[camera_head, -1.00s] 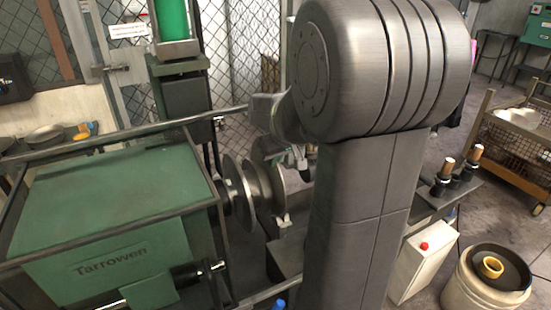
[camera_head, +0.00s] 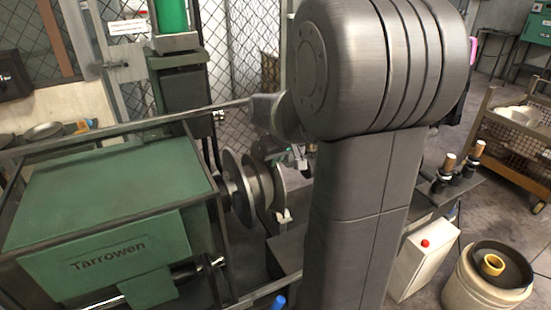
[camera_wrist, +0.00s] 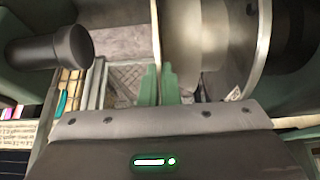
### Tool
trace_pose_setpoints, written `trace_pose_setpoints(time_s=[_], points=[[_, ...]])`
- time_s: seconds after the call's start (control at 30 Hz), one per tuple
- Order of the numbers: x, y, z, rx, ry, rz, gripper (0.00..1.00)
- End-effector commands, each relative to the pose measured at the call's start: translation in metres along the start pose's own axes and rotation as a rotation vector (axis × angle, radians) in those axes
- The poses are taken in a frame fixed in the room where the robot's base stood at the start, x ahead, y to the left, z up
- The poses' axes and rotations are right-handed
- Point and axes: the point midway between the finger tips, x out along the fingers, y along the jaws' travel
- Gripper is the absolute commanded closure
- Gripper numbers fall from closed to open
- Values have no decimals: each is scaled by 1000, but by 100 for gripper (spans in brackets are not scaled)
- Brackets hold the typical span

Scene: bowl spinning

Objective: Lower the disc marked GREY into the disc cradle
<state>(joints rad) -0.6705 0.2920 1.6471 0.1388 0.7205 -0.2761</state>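In the wrist view, the two green fingers of my gripper (camera_wrist: 160,86) stand close together. The thin pale rim of a disc (camera_wrist: 156,35), seen edge-on, runs down into the narrow gap between them. My gripper appears shut on this rim. I cannot read a GREY mark on any disc. In the head view, a thin disc (camera_head: 238,190) stands upright at the left of a group, with more round metal parts (camera_head: 262,184) beside it on the right. My gripper is mostly hidden behind my arm there. I cannot pick out the cradle with certainty.
A green machine housing marked Tarrowen (camera_head: 110,195) stands at left, with a dark rail along its back edge. A dark cylinder (camera_wrist: 50,48) is left of my fingers in the wrist view. A white box with a red button (camera_head: 420,258) and a drum (camera_head: 485,290) stand at right.

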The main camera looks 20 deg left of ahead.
Motion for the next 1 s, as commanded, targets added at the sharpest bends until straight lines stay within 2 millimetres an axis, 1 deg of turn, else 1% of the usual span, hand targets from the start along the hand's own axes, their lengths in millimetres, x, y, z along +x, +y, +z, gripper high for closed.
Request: trace_pose_setpoints(time_s=[0.17,0.43,0.47,0.5,0.57,0.6,0.87,1.0], points=[[5,0,3,0,1,0,100],[5,0,2,0,1,0,100],[5,0,2,0,1,0,95],[5,0,2,0,1,0,88],[5,0,3,0,1,0,76],[5,0,3,0,1,0,72],[5,0,3,0,-1,0,72],[-2,0,3,0,1,0,72]])
